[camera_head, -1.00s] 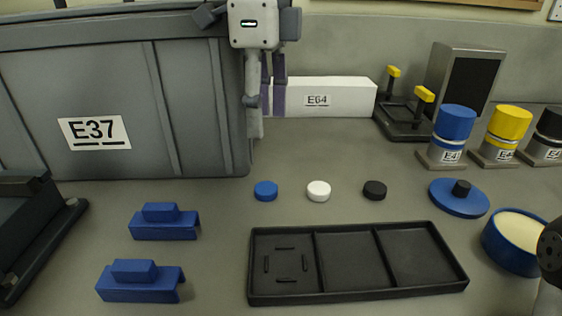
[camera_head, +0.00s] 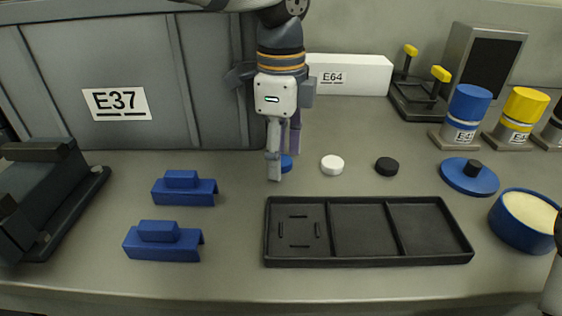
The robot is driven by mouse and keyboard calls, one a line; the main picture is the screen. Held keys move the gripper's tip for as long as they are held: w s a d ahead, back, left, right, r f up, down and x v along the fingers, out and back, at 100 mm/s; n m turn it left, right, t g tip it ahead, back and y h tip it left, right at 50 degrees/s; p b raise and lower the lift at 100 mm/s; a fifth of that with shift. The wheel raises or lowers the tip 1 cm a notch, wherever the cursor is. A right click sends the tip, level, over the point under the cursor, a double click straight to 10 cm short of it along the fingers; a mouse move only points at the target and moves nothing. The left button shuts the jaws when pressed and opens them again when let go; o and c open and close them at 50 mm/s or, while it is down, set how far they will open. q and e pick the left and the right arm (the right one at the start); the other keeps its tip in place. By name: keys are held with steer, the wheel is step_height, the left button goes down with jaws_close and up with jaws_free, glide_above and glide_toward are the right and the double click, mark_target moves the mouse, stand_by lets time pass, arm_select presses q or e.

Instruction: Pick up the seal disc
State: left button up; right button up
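Three small discs lie in a row on the table: a blue disc (camera_head: 287,164), a white disc (camera_head: 332,164) and a black disc (camera_head: 387,166). I cannot tell from the picture which one is the seal disc. My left gripper (camera_head: 283,166) points down at the blue disc. Its two fingers are apart, one in front on the left and one behind on the right. The front finger hides part of the blue disc. My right gripper is not in view; only a piece of my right arm shows at the right edge.
A black divided tray (camera_head: 365,262) lies in front of the discs. Two blue blocks (camera_head: 184,190) (camera_head: 163,241) are at left. A grey bin marked E37 (camera_head: 60,75) and a white box marked E64 (camera_head: 350,72) stand behind. A blue plate with a black knob (camera_head: 470,180) is at right.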

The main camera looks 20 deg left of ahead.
arm_select(q)
steer(key=c, duration=0.9)
